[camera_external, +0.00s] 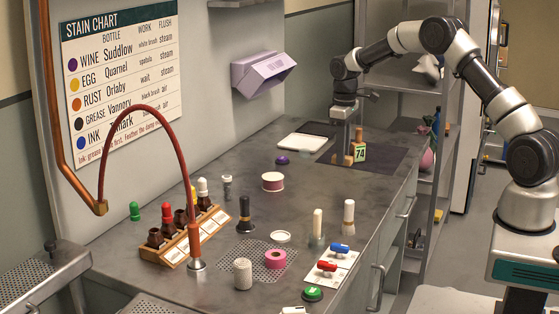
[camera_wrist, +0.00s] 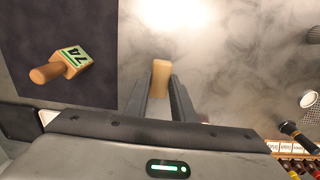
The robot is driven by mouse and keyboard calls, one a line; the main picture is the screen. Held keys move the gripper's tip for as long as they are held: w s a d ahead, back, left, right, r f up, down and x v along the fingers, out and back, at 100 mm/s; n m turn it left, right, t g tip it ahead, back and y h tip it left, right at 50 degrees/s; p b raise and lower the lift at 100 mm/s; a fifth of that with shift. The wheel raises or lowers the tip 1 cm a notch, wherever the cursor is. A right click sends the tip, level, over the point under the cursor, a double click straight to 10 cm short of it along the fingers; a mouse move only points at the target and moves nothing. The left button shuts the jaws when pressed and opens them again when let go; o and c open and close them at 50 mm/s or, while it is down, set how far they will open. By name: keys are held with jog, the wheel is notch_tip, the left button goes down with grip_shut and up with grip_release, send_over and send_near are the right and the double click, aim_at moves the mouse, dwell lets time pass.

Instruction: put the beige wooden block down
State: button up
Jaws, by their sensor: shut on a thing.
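The beige wooden block (camera_wrist: 161,78) is between the fingertips of my gripper (camera_wrist: 162,95) in the wrist view, its far end sticking out past them. My gripper is shut on it. In the external view my gripper (camera_external: 340,148) points down at the far end of the bench, near the dark mat. In the wrist view the block shows against the grey worktop (camera_wrist: 215,65), just right of the mat's edge. I cannot tell whether it touches the worktop.
A wooden-handled block marked 74 (camera_wrist: 70,60) lies on the dark mat (camera_wrist: 95,25), left of my gripper. A white tray (camera_external: 303,142) and a purple dome (camera_external: 282,160) are close by.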

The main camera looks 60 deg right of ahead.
jog(key=shift+f, duration=2.3)
jog(key=shift+f, duration=0.2)
jog(key=o, duration=1)
notch_tip(320, 180, up, 12)
jog(key=shift+r+p, duration=0.2)
jog(key=shift+p, duration=0.1)
